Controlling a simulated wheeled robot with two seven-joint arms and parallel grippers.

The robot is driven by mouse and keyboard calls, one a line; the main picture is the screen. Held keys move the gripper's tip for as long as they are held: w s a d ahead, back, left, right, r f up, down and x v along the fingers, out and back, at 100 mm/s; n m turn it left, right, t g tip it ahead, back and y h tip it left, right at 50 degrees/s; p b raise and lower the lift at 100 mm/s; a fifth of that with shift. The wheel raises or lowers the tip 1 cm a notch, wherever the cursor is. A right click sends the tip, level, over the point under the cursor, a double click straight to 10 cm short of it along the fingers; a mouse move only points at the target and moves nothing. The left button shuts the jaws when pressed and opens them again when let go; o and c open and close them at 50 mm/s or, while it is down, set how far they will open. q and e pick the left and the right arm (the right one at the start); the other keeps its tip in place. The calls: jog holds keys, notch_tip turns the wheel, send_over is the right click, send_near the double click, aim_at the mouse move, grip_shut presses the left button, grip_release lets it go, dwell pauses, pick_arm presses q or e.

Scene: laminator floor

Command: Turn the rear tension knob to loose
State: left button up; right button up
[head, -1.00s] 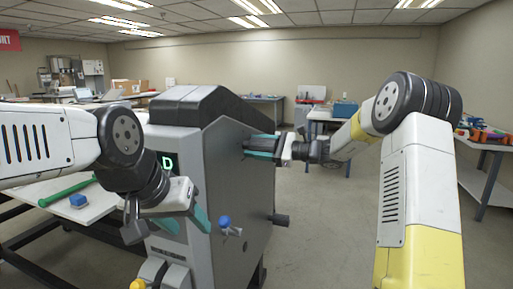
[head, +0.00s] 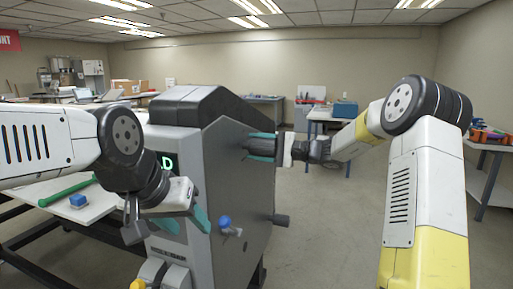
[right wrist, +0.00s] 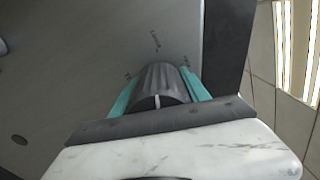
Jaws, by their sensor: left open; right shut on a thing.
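The rear tension knob (right wrist: 160,84) is a dark ribbed cylinder with a pale pointer line, on the laminator's grey side panel in the right wrist view. Small markings surround it, too blurred to read. My right gripper (right wrist: 162,90) has its teal fingers on both sides of the knob, shut on it; in the head view this gripper (head: 263,147) is at the upper part of the side panel. The laminator (head: 235,180) stands in the middle of the head view. My left gripper (head: 168,222) is open and empty in front of the laminator's front face.
A blue-tipped lever (head: 225,222) and a dark lower knob (head: 281,220) stick out of the laminator's side.

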aim_at(276, 148)
jog(key=shift+n, duration=0.3)
jog(key=o, duration=1.4)
jog(key=shift+c, duration=0.2)
jog(key=shift+d, duration=0.1)
jog(key=v, duration=0.7)
jog(key=shift+s+d, duration=0.15)
jog(key=shift+d, duration=0.15)
